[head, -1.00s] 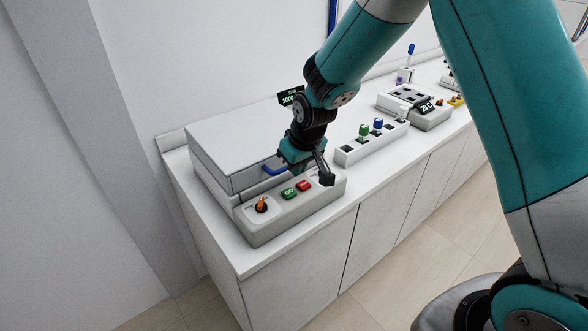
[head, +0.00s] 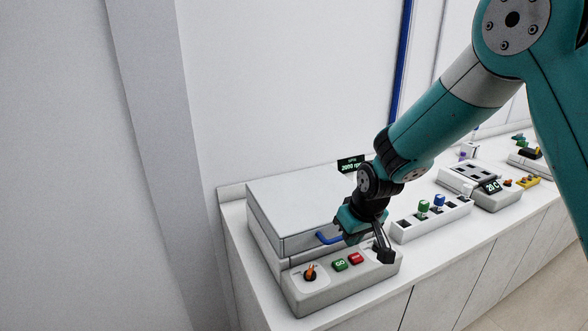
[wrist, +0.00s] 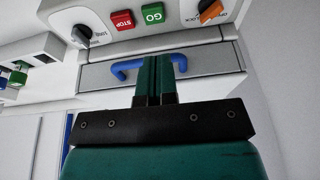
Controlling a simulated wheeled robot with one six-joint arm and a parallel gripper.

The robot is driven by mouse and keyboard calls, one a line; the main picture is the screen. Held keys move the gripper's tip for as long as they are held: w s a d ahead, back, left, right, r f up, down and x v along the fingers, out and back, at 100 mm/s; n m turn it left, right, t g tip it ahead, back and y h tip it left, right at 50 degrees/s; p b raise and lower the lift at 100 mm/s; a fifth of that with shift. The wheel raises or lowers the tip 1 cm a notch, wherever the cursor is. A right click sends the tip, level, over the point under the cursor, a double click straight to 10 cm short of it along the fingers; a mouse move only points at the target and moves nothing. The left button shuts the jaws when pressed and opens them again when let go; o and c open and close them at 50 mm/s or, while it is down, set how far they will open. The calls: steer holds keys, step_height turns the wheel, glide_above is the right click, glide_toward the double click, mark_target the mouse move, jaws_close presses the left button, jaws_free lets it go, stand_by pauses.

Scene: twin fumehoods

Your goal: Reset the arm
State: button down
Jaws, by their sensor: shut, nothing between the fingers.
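My gripper (head: 352,238) is shut and empty. It hangs low over the front of a grey box-shaped machine with a flat closed lid (head: 310,205), close to the blue lid handle (head: 327,238). In the wrist view my two teal fingers (wrist: 153,75) lie together and overlap the blue handle (wrist: 128,68). I cannot tell whether they touch it. The machine's front panel carries an orange knob (head: 310,272), a green GO button (head: 340,265) and a red STOP button (head: 355,258).
A small display (head: 351,164) stands behind the machine. To its right on the white counter are a white rack (head: 430,221) with green and blue caps, and a grey device reading 20 C (head: 491,187). A wall column (head: 155,120) is at left. The space above the lid is free.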

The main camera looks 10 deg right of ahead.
steer(key=s+a+r+n+g+y+b, duration=0.1)
steer(key=s+r, duration=0.2)
steer(key=s, duration=0.6)
steer(key=s+a+r+n+g+y+b, duration=0.1)
steer(key=s+r, duration=0.3)
steer(key=s, duration=0.6)
steer(key=s+a+r+n+g+y+b, duration=0.1)
steer(key=s+a+r+b, duration=0.1)
steer(key=s, duration=0.7)
steer(key=shift+s+a+r+b, duration=0.2)
steer(key=shift+s+r+b, duration=0.1)
steer(key=shift+r+b, duration=0.5)
